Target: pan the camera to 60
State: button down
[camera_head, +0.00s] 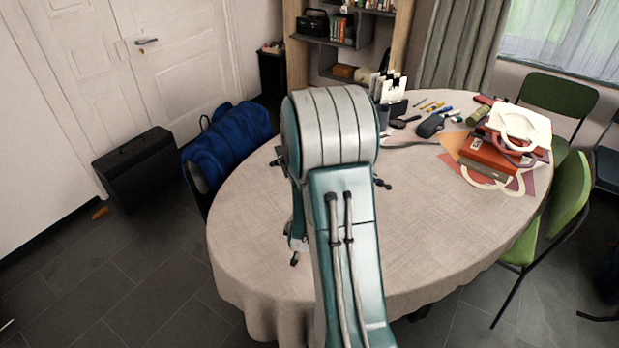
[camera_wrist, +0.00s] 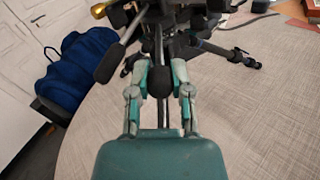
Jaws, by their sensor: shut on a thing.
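A black tripod (camera_wrist: 232,52) stands on the round cloth-covered table (camera_head: 260,230). In the wrist view my gripper (camera_wrist: 160,85) is shut on the tripod's pan handle (camera_wrist: 158,60), a dark bar running between its two fingers. The camera on top of the tripod is not clearly visible; dark parts of the tripod head fill the top of the wrist view. In the head view my arm hides most of the tripod, and only bits of its legs (camera_head: 382,184) show at either side. The pan angle cannot be read.
Books and papers (camera_head: 490,152) with a white ring-shaped piece lie at the table's right. Pens and small dark items (camera_head: 430,124) lie at the back. A blue bag (camera_head: 230,145) rests left of the table beside a black case (camera_head: 138,170). Green chairs (camera_head: 560,195) stand right. The table's front left is clear.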

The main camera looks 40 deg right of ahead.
jog(key=shift+d, duration=0.1)
dwell(0.4)
jog(key=c, duration=0.5)
grip_release()
jog(key=shift+c, duration=0.2)
notch_tip(320, 180, up, 10)
jog(key=shift+f, duration=0.1)
